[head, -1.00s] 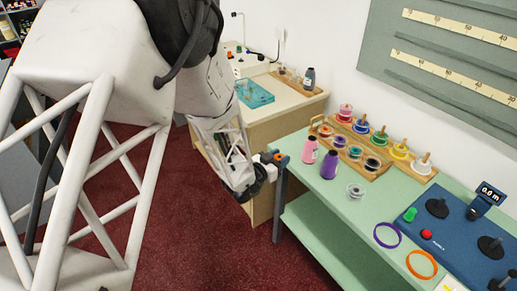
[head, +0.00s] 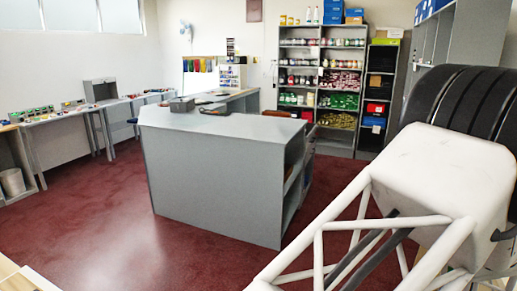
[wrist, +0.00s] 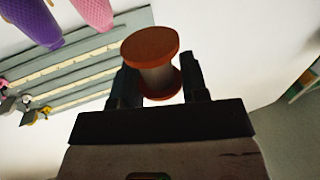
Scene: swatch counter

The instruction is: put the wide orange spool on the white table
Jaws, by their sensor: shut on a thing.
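In the wrist view my gripper (wrist: 158,80) is shut on a spool (wrist: 150,43) with orange-brown end discs and a pale core. The spool sits between the two dark fingers, with one disc towards the top of the picture. My gripper is out of the head view, where only part of my arm shows at the right. I cannot tell which surface in the head view, if any, is the white table. Light-topped tables (head: 62,112) stand along the left wall.
A grey counter (head: 215,165) stands mid-room, with open red floor (head: 110,235) around it. Full shelves (head: 320,85) line the back. The wrist view shows a purple bottle (wrist: 32,25), a pink bottle (wrist: 95,12) and a grey wall panel with rulers (wrist: 85,62).

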